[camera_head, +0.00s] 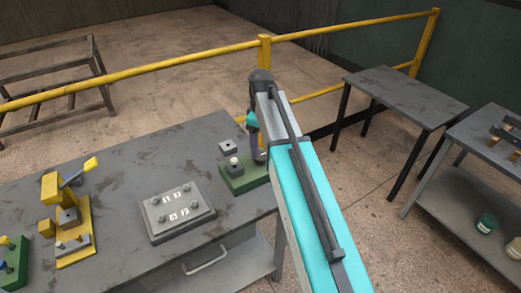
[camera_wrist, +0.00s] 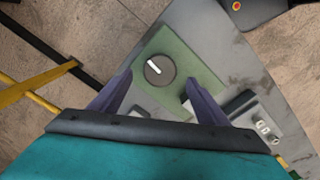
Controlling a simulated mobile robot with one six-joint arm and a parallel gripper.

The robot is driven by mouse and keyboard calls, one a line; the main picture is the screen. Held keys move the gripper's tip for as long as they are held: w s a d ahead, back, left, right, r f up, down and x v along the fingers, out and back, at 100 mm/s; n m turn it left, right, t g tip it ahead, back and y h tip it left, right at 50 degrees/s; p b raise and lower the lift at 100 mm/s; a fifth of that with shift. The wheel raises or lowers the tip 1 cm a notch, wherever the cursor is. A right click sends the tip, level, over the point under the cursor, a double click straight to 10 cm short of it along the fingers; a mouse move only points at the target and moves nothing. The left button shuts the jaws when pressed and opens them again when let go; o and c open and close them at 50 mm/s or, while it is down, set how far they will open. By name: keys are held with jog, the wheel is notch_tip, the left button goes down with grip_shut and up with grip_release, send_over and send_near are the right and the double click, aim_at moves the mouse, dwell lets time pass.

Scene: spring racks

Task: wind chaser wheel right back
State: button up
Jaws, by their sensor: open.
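A green base (camera_head: 250,179) sits at the right end of the grey workbench, with a small pale-topped post (camera_head: 233,161) and a grey block (camera_head: 227,146) on it. In the wrist view the green base (camera_wrist: 195,57) carries a dark round wheel (camera_wrist: 152,79) with a pale bar across its face. I cannot tell whether this is the chaser wheel. My gripper (camera_wrist: 157,78) is open, with its two purple fingers apart on either side of the wheel in the picture. Contact cannot be seen. In the head view my arm hides part of the base's right side.
A grey labelled plate (camera_head: 181,210) with several posts lies left of the green base. A yellow fixture (camera_head: 75,230) with a lever stands farther left. A yellow rail (camera_head: 180,68) runs behind the workbench. A bare grey table (camera_head: 405,94) stands at the right.

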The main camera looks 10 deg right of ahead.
aim_at(261, 155)
notch_tip(261, 155, up, 9)
jog(key=b, duration=0.2)
jog(key=shift+r, duration=0.2)
jog(key=shift+r, duration=0.1)
dwell(0.5)
